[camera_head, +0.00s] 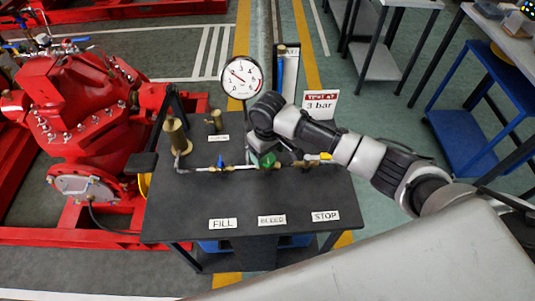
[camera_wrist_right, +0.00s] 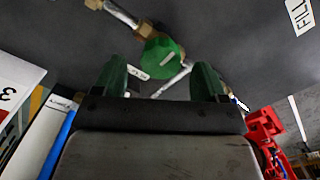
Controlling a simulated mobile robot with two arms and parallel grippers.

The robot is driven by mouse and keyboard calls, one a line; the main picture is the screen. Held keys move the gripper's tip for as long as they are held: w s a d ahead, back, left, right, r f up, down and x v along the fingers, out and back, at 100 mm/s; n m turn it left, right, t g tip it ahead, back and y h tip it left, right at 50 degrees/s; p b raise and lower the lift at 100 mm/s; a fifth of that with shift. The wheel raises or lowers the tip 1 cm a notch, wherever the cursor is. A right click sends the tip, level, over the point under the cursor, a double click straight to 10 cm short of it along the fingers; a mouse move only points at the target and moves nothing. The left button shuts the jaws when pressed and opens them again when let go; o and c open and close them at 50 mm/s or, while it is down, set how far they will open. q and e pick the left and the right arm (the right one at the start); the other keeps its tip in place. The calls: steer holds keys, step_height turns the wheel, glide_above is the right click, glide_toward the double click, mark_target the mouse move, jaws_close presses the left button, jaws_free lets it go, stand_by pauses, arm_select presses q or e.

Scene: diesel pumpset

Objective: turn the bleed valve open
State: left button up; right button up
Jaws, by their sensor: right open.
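The bleed valve's green handle (camera_head: 266,159) is on the brass pipe line across the black bench, behind the BLEED label (camera_head: 272,220). In the right wrist view the green handle (camera_wrist_right: 162,57) lies just beyond the fingertips, near the middle of the gap. My right gripper (camera_wrist_right: 160,78) is open and empty, with one dark green finger on each side of the gap. In the head view the right arm reaches in from the right and partly hides its gripper by the valve. Whether the fingers touch the handle cannot be told. My left gripper is not in view.
A blue-handled valve (camera_head: 220,162) sits left on the pipe and a yellow-handled one (camera_head: 325,156) right. A dial gauge (camera_head: 241,76) and a 3 bar sign (camera_head: 320,104) stand behind. The red pump (camera_head: 85,120) is at left. The bench front is clear apart from labels.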

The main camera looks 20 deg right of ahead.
steer(key=shift+s+f, duration=0.1)
steer(key=shift+f, duration=0.8)
steer(key=c, duration=0.9)
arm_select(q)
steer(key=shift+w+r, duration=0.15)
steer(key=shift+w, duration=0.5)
